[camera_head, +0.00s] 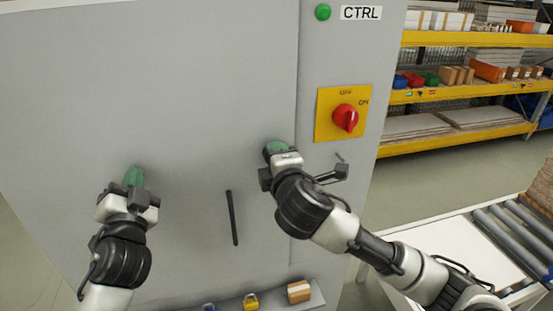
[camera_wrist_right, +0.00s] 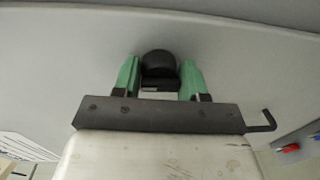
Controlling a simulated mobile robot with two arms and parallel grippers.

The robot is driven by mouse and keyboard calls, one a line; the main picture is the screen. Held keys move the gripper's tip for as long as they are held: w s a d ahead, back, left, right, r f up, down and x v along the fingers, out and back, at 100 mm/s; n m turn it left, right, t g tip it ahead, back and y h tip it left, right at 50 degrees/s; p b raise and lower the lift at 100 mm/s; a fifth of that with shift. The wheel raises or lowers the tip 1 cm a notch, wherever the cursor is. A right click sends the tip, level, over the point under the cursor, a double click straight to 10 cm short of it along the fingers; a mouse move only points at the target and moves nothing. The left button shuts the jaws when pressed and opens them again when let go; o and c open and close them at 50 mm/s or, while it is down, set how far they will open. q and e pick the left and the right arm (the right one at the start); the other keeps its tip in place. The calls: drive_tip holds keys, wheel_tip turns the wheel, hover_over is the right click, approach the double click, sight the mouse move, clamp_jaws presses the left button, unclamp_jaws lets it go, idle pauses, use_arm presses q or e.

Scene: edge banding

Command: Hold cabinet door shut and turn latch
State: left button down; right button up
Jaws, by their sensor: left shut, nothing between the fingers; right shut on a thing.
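The grey cabinet door (camera_head: 190,90) fills the left and middle of the head view and looks closed. My left gripper (camera_head: 134,177) is shut and empty, its green fingertips at the left part of the door face; I cannot tell whether they press on it. My right gripper (camera_head: 276,148) is at the door's right edge. In the right wrist view its green fingers (camera_wrist_right: 158,78) are shut on a black rounded latch knob (camera_wrist_right: 158,64), one finger on each side. In the head view the gripper hides the latch.
A black vertical handle (camera_head: 232,217) is between the grippers. Right of the door are a red rotary switch (camera_head: 345,117) on a yellow plate and a green button (camera_head: 322,12). A ledge below holds a yellow padlock (camera_head: 251,301) and a small box (camera_head: 299,291). A roller conveyor (camera_head: 510,240) stands right.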

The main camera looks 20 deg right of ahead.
drive_tip(key=shift+r, duration=0.15)
drive_tip(key=o, duration=0.9)
drive_tip(key=s, duration=1.2)
drive_tip(key=shift+r, duration=0.3)
use_arm(q)
drive_tip(key=s, duration=0.8)
drive_tip(key=shift+p, duration=0.4)
use_arm(e)
drive_tip(key=shift+r, duration=0.4)
